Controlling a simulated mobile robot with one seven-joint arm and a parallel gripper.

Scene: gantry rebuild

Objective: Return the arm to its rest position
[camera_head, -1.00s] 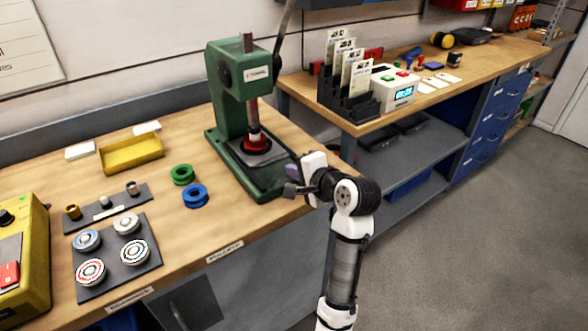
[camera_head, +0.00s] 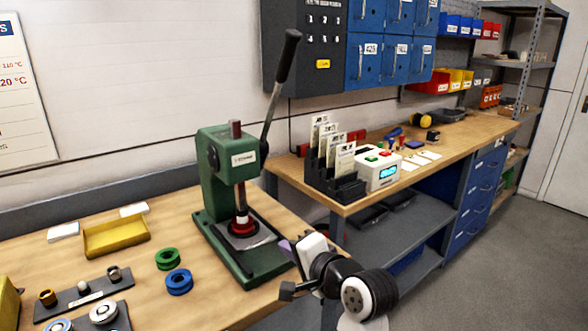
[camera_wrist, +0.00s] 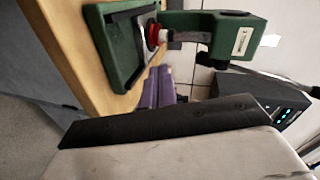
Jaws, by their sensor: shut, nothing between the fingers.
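My gripper (camera_head: 286,249) is beside the right edge of the base of the green arbor press (camera_head: 222,190), near the front corner of the bench. My arm reaches in from the bottom of the head view, bent at a dark joint. In the wrist view the purple fingers of my gripper (camera_wrist: 161,88) lie together, shut and empty. The press base (camera_wrist: 108,45) shows just beyond them, with the red part at its ram. I cannot tell exactly how far the fingers are from the press.
On the wooden bench (camera_head: 215,300) are a yellow tray (camera_head: 117,236), green ring (camera_head: 167,259), blue ring (camera_head: 179,283) and a dark holder with small parts. The press lever (camera_head: 280,85) stands tall. A second bench with a card rack (camera_head: 333,175) is behind right. Open floor lies right.

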